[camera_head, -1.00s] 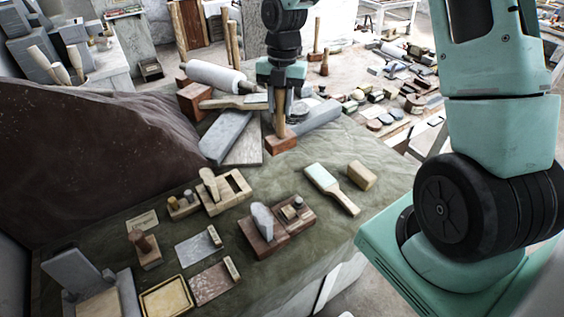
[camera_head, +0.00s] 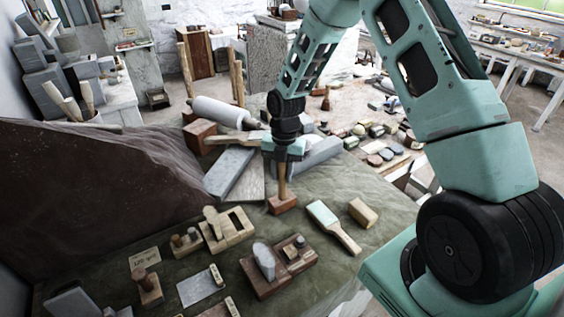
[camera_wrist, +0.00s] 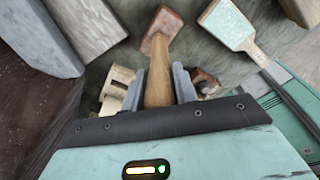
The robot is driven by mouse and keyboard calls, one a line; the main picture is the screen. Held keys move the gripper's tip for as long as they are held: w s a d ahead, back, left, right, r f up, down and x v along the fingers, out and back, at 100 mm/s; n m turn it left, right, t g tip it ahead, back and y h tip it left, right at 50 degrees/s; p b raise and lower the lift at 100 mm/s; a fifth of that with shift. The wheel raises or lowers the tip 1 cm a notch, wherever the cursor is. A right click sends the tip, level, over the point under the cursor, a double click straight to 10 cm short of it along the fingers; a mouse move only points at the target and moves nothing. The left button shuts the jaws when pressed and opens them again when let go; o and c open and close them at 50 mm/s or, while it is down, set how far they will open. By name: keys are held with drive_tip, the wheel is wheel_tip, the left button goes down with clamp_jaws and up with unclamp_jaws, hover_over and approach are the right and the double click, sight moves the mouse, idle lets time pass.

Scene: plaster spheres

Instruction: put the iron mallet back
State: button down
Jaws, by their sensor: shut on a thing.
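My gripper (camera_head: 283,158) is shut on the wooden handle of a mallet (camera_head: 282,203). The mallet hangs head down, with a reddish-brown block head below the fingers. Whether the head touches the green cloth or hovers just above it, I cannot tell. In the wrist view the pale handle runs between the two grey fingers (camera_wrist: 159,88), and the brown head (camera_wrist: 160,27) shows beyond them. I cannot tell from its look whether the head is iron.
A green-cloth table (camera_head: 325,275) lies below. A pale-faced paddle (camera_head: 333,227) and a tan block (camera_head: 363,213) lie right of the mallet. A slotted wooden frame (camera_head: 233,236) and a brown tray (camera_head: 268,282) are nearer. Grey slabs (camera_head: 230,170) and a white roller (camera_head: 220,112) lie behind.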

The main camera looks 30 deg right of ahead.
drive_tip(key=shift+f, duration=0.1)
drive_tip(key=c, duration=1.1)
unclamp_jaws()
